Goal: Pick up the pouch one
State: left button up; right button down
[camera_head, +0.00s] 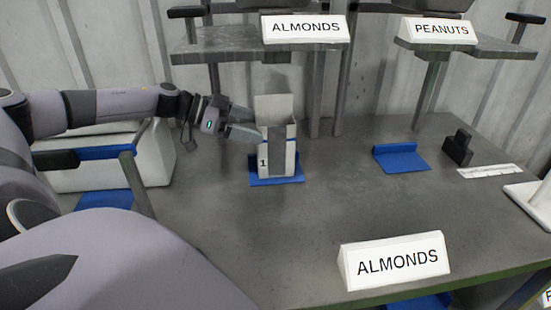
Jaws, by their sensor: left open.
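The pouch marked 1 (263,160) is a pale upright pouch with a grey front panel. It stands on a small blue stand (276,180) on the grey table, left of the table's middle. My left gripper (250,124) comes in from the left, level with the upper part of the pouch. Its fingers are open and at the pouch's left side; whether they touch it I cannot tell. My right gripper is not in view.
An empty blue stand (402,160) and a black block (457,147) sit to the right. Signs read ALMONDS (394,261) at the front, and ALMONDS (304,29) and PEANUTS (438,30) on raised shelves. A white bin (110,172) is at left. The table's middle is clear.

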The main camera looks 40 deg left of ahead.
aim_at(269, 128)
pick_arm(q)
jog(key=p+x, duration=0.1)
jog(key=x, duration=0.4)
jog(key=shift+w+a+r, duration=0.15)
jog(key=c, duration=1.5)
grip_shut()
jog(key=shift+r, duration=0.1)
